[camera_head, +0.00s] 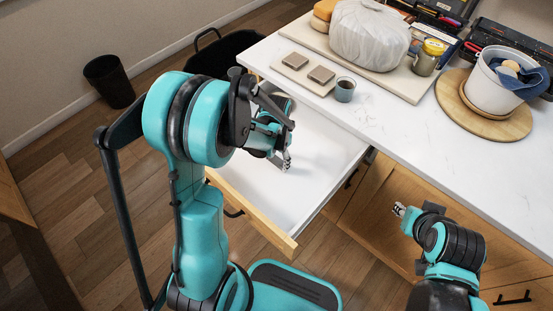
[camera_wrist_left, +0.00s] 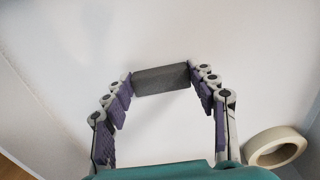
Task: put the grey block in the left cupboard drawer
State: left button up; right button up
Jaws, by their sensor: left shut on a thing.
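The grey block (camera_wrist_left: 162,79) is a dark rectangular piece between the fingertips of my left gripper (camera_wrist_left: 161,85) in the left wrist view, which is shut on it. In the head view my left gripper (camera_head: 284,163) is over the open drawer (camera_head: 315,152), and the block cannot be made out there. The drawer is pulled out, with a white inside and a wooden front. In the wrist view the white drawer floor (camera_wrist_left: 165,125) lies behind the block; I cannot tell whether they touch. My right gripper (camera_head: 400,210) is by the cupboard front, too small to read.
A tape roll (camera_wrist_left: 275,147) lies in the drawer, right of my left gripper. The white countertop (camera_head: 395,120) overhangs the drawer's back and holds tiles (camera_head: 308,75), a small cup (camera_head: 345,89), a wrapped lump (camera_head: 368,35), a jar (camera_head: 428,57) and a bucket (camera_head: 492,88).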

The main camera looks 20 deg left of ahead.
aim_at(277, 161)
pick_arm(q)
jog(key=o, duration=0.7)
jog(key=shift+c, duration=0.2)
jog(key=shift+r, duration=0.15)
notch_tip(277, 161, up, 11)
jog(key=p, duration=0.5)
jog(key=s+d+r+n+t, duration=0.3)
jog(key=s+r+t, duration=0.4)
jog(key=s+r, duration=0.3)
jog(key=shift+s+r+n, duration=0.4)
jog(key=shift+s, duration=0.45)
